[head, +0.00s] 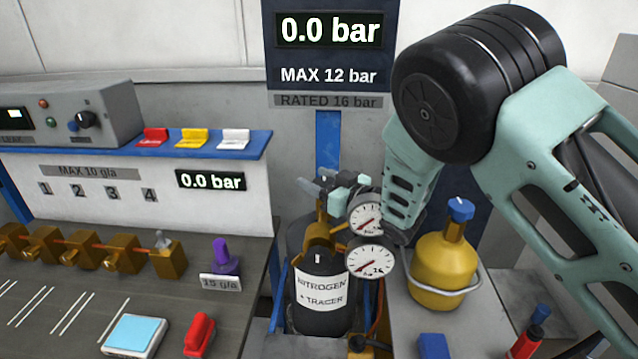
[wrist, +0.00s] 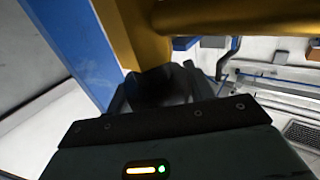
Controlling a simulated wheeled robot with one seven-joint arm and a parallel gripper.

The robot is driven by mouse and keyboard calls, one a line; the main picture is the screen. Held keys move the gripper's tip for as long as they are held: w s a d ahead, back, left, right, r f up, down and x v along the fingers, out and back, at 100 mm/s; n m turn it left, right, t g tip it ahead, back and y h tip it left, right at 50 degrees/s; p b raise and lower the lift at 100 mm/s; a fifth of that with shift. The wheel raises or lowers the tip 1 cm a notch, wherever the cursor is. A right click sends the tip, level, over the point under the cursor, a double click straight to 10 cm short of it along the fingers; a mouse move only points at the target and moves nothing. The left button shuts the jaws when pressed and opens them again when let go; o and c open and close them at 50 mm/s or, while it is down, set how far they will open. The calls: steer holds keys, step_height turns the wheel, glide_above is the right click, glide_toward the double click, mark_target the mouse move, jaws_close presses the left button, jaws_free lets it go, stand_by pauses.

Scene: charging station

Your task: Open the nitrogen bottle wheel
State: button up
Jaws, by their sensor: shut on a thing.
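The dark nitrogen bottle (head: 318,325) stands upright in the middle of the head view, with a white label reading "NITROGEN + TRACER". A brass valve (head: 321,216) rises from its top; brass parts (wrist: 145,45) also fill the upper wrist view. Two round gauges, an upper one (head: 365,219) and a lower one (head: 370,263), sit to the right of the valve. My gripper (head: 332,184) is at the valve top, behind the upper gauge, shut on the bottle's wheel. The wheel is mostly hidden by my gripper, and its turned position cannot be told.
A large display (head: 328,32) above reads 0.0 bar, as does a smaller panel display (head: 211,181). A yellow bottle (head: 441,265) with a blue cap stands close on the right. The bench (head: 60,300) at left holds a brass manifold (head: 90,250) and a purple fitting (head: 224,258).

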steer(key=n+g+y+b, duration=0.1)
steer(key=g, duration=0.1)
steer(key=n+g+y+b, duration=0.1)
steer(key=n+g, duration=0.1)
steer(key=shift+s+f+g+y, duration=0.1)
steer(key=shift+f+g+y, duration=0.05)
steer(key=shift+g+y, duration=0.2)
steer(key=n+g+b, duration=0.1)
steer(key=g, duration=0.1)
steer(key=n+g+y, duration=0.1)
steer(key=n+g, duration=0.1)
steer(key=shift+s+a+b, duration=0.1)
steer(key=shift+s+b, duration=0.1)
steer(key=shift+b, duration=0.2)
steer(key=n+g, duration=0.1)
steer(key=g, duration=0.1)
steer(key=n+g+b, duration=0.1)
steer(key=g, duration=0.1)
steer(key=n+g, duration=0.2)
steer(key=shift+s+b, duration=0.3)
steer(key=shift+s, duration=0.1)
steer(key=shift+s+n+g+h+b, duration=0.15)
steer(key=shift+n+g+h+b, duration=0.2)
steer(key=shift+n+g, duration=0.95)
steer(key=shift+g, duration=0.35)
steer(key=o, duration=1)
steer(key=shift+r, duration=0.2)
